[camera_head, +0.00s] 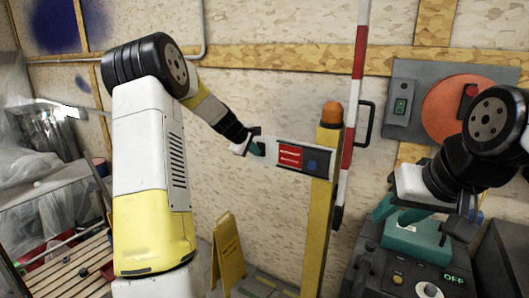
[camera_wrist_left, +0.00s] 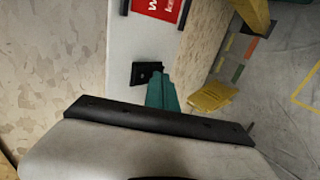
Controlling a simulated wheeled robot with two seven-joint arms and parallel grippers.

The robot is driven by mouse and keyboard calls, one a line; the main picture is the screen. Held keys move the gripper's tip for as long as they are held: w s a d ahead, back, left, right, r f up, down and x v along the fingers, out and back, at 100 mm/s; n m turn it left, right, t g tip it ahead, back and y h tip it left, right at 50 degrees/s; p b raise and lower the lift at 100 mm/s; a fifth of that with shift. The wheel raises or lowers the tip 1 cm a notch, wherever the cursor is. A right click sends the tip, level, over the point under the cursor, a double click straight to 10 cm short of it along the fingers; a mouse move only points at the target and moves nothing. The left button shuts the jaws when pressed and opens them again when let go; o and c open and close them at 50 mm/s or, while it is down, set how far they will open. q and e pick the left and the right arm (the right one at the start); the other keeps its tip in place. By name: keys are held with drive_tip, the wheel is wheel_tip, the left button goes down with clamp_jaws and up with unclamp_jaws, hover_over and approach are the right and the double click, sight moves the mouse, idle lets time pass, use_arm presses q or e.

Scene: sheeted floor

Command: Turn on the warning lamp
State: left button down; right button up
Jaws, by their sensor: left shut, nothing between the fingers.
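The orange warning lamp (camera_head: 331,114) sits on top of a yellow post (camera_head: 318,215). My left gripper (camera_head: 259,149) is at the panel's left end, shut and empty. In the left wrist view, its teal fingers (camera_wrist_left: 161,92) are beside a small black switch-like part (camera_wrist_left: 146,74) on the panel; I cannot tell whether they touch. My right gripper (camera_head: 430,215) is at the right, above a teal and dark machine; its fingers are unclear there.
A red and white pole (camera_head: 354,95) stands just right of the lamp. A grey wall plate (camera_head: 401,85) carries a green switch and an orange disc. A yellow floor sign (camera_head: 228,250) stands below the panel. A machine marked OFF (camera_head: 420,280) fills the lower right.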

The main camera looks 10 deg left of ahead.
use_arm(q)
drive_tip(key=shift+w+f, duration=0.1)
drive_tip(key=shift+w, duration=0.05)
drive_tip(key=shift+d+r, duration=0.1)
drive_tip(key=shift+r, duration=0.75)
